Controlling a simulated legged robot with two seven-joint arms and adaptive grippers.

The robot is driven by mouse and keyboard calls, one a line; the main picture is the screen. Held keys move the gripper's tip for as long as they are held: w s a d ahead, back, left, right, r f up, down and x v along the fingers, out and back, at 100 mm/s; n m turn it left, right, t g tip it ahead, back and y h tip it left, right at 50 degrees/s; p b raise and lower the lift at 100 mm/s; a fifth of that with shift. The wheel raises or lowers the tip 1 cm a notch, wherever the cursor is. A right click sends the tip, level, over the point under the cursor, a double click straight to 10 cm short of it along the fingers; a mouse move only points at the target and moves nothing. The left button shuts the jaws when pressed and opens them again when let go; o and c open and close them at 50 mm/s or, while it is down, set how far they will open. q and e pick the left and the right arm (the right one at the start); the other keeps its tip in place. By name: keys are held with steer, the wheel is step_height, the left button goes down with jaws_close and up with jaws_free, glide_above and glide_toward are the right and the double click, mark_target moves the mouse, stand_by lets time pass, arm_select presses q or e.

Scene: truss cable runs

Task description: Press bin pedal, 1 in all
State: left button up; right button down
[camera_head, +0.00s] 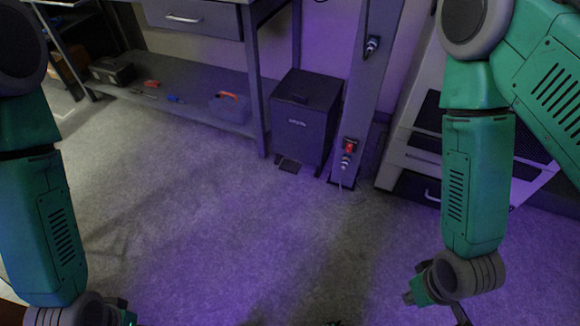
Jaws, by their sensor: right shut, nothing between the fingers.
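The bin is a dark box with a lid (300,118), standing on the floor beside a workbench leg. Its lid looks shut. A small dark pedal (288,165) sticks out at the foot of its front, low over the carpet. My right gripper (462,315) shows only as a dark sliver below my right arm's lower joint, cut off by the bottom edge. It is shut and empty, well away from the bin and pedal. My left arm comes in at the left; its gripper is out of frame.
A workbench with a drawer (195,18) and a lower shelf (190,95) bearing tools stands left of the bin. A post (366,90) with a red switch (349,146) stands right of it, then a pale cabinet (408,142). The carpet (240,235) in front is clear.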

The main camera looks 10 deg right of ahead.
arm_select(q)
jaws_close()
stand_by(1.0)
